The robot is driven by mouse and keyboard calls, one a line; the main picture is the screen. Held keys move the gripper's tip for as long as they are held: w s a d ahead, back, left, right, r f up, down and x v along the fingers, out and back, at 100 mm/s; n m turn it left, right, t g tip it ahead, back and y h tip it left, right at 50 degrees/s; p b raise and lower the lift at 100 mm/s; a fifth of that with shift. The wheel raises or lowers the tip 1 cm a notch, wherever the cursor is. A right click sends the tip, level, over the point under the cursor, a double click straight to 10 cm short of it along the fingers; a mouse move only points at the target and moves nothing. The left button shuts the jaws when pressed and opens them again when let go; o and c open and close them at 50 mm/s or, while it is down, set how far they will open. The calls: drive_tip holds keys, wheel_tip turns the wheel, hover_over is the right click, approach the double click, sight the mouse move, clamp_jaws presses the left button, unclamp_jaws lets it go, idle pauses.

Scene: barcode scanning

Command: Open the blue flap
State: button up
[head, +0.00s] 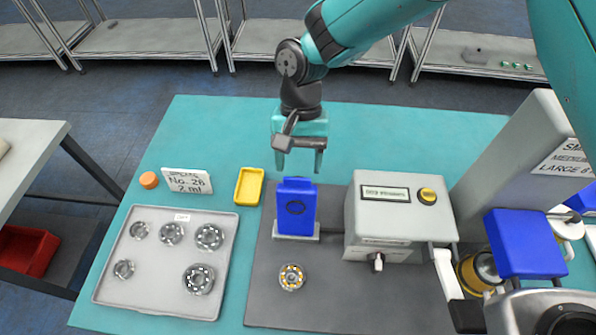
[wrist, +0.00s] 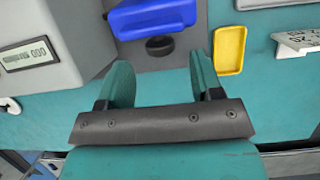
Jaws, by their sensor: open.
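A blue upright panel (head: 296,207) with a dark oval mark stands on a small pale base on the grey mat, beside a grey machine. It looks like the blue flap. Its top shows in the wrist view as a blue bar (wrist: 152,18), with a dark round knob (wrist: 160,46) on the side nearer my gripper. My gripper (head: 299,160) is open and empty, pointing down just behind and above the panel. In the wrist view its two fingers (wrist: 160,70) are spread, with the knob beyond the gap between them. I see no contact with the panel.
The grey machine (head: 400,215) stands close right of the panel. A yellow tray (head: 249,186) lies close left. A grey tray (head: 115,275) holds several bearings. Another blue block (head: 525,245) sits at the right by a tall grey housing (head: 520,150). The teal table behind the panel is clear.

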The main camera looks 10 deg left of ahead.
sight(297, 202)
drive_tip(key=shift+p+x, duration=0.45)
drive_tip(key=shift+x, duration=1.55)
